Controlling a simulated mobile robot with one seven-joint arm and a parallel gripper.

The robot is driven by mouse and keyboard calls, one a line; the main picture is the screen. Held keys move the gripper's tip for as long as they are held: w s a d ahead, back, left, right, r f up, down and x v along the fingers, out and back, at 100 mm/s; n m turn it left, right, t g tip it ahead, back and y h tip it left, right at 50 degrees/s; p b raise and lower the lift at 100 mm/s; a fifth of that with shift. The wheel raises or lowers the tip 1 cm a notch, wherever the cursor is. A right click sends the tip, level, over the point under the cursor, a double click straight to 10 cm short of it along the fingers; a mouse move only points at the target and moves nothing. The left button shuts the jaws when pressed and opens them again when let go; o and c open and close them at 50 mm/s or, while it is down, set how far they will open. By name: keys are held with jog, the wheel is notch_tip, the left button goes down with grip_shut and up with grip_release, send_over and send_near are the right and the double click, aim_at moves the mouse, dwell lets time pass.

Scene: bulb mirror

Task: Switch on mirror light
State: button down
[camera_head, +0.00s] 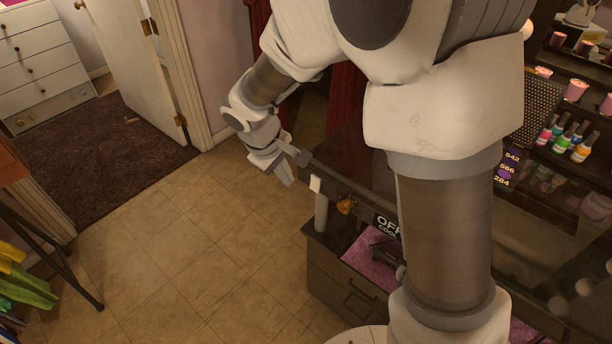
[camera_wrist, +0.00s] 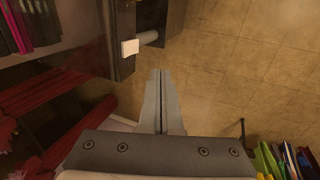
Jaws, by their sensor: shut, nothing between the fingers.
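A small white block (camera_head: 315,184), which looks like a switch, sits on the near left end of a dark frame (camera_head: 346,186). It also shows in the wrist view (camera_wrist: 130,47), left of and beyond my fingertips. I cannot tell whether it is on or off. My gripper (camera_head: 287,179) is shut and empty, fingers together, just left of the block and apart from it. In the wrist view my gripper (camera_wrist: 161,73) points toward the floor beside the dark furniture.
A dark dresser (camera_head: 345,292) with a pink top stands below the block. Shelves with bottles (camera_head: 560,140) and pink candles (camera_head: 575,90) are at right. The tiled floor (camera_head: 190,255) at left is open. A door (camera_head: 120,55) and white drawers (camera_head: 42,65) are at the back left.

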aim_at(315, 184)
jog(key=shift+f, duration=0.1)
jog(key=w+d+f, duration=0.5)
jog(key=f, duration=0.4)
jog(key=shift+f, duration=0.4)
jog(key=shift+w+d+t+h+b, duration=0.2)
jog(key=shift+t+h+b, duration=0.1)
jog(key=shift+b, duration=0.75)
